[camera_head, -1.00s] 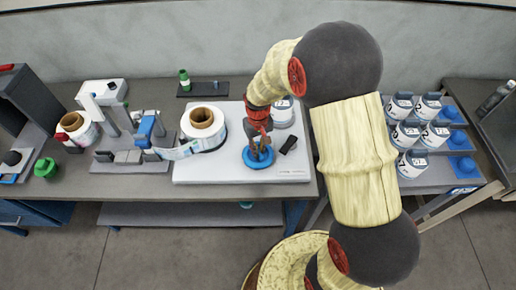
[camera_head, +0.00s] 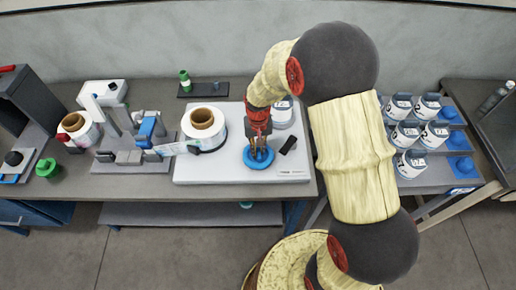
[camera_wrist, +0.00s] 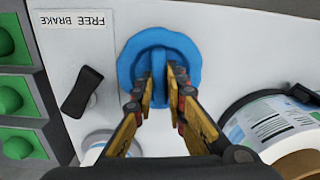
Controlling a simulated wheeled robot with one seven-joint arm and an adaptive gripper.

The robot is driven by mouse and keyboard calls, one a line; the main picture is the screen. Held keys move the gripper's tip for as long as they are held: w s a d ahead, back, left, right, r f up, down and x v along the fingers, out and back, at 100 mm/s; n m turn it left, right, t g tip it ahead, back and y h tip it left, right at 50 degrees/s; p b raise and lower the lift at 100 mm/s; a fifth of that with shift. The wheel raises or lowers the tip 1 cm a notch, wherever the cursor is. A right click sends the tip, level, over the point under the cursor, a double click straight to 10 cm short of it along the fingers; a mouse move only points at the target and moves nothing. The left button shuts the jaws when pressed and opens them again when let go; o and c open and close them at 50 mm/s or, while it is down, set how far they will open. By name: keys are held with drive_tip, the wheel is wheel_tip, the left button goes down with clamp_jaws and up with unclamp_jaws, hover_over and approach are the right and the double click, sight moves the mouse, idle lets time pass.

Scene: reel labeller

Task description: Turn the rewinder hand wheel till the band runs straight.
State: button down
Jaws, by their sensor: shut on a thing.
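The blue hand wheel (camera_head: 258,167) lies on the right part of the white rewinder plate (camera_head: 220,175). In the wrist view the wheel (camera_wrist: 130,60) shows a raised bar across its middle. My gripper (camera_head: 258,147) points down at it; in the wrist view its fingers (camera_wrist: 160,85) are shut on either side of that bar. The rewinder reel (camera_head: 204,132) stands left of the wheel and also shows in the wrist view (camera_wrist: 265,125). The white band (camera_head: 174,149) runs from the grey labeller (camera_head: 128,163) to the reel, looking narrow and nearly level.
A black brake lever (camera_head: 288,145) sits right of the wheel, beside a "FREE BRAKE" label (camera_wrist: 85,20). A white roll (camera_head: 283,115) stands behind my gripper. Labelled pots (camera_head: 408,134) fill a rack at right. A green-capped bottle (camera_head: 185,80) stands at the back.

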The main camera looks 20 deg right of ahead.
sight(258, 150)
drive_tip(key=c, duration=1.9)
unclamp_jaws()
drive_tip(key=shift+o, duration=0.5)
wheel_tip(258, 150, up, 12)
